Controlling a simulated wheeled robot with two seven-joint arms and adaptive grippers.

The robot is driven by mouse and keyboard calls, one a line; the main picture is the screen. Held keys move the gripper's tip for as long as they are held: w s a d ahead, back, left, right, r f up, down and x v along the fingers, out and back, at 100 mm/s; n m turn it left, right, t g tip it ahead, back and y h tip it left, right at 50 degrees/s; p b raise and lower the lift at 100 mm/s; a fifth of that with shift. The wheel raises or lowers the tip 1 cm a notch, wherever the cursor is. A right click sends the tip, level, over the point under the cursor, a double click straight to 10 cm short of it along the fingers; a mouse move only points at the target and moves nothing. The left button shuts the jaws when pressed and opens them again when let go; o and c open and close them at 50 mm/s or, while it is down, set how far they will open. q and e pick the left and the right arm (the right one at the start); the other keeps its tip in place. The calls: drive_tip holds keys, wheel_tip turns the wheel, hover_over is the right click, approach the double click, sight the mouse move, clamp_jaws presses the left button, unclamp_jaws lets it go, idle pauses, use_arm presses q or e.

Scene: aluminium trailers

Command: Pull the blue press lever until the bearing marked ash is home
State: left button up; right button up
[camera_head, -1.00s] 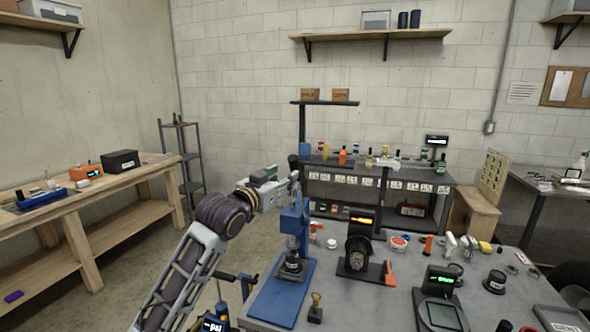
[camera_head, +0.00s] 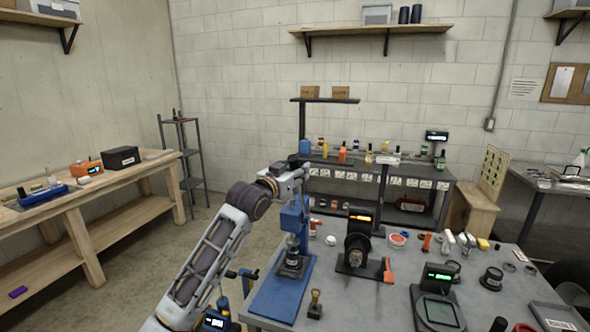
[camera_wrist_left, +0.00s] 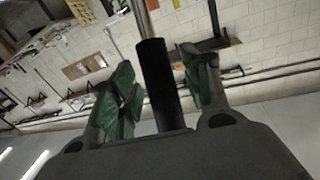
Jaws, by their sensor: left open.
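The blue press (camera_head: 293,222) stands on its blue base plate (camera_head: 282,290) at the front left of the grey table. A bearing stack (camera_head: 292,263) sits under its ram; I cannot read its marking. My left gripper (camera_head: 299,171) is at the top of the press, by the lever, and its wrist hides part of the lever. In the left wrist view, a black lever grip (camera_wrist_left: 155,75) stands between the open green-padded fingers (camera_wrist_left: 163,92), with visible gaps on both sides. My right gripper is not in view.
A black device with an orange display (camera_head: 359,240) stands right of the press. A small brass-handled stamp (camera_head: 315,305) is in front of it. A scale-like device with a green display (camera_head: 438,300) is further right. A wooden bench (camera_head: 110,182) stands at the left.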

use_arm(q)
drive_tip(key=shift+w, duration=0.1)
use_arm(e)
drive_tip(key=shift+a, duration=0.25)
use_arm(q)
drive_tip(key=shift+c, duration=0.6)
clamp_jaws()
drive_tip(key=shift+f, duration=0.1)
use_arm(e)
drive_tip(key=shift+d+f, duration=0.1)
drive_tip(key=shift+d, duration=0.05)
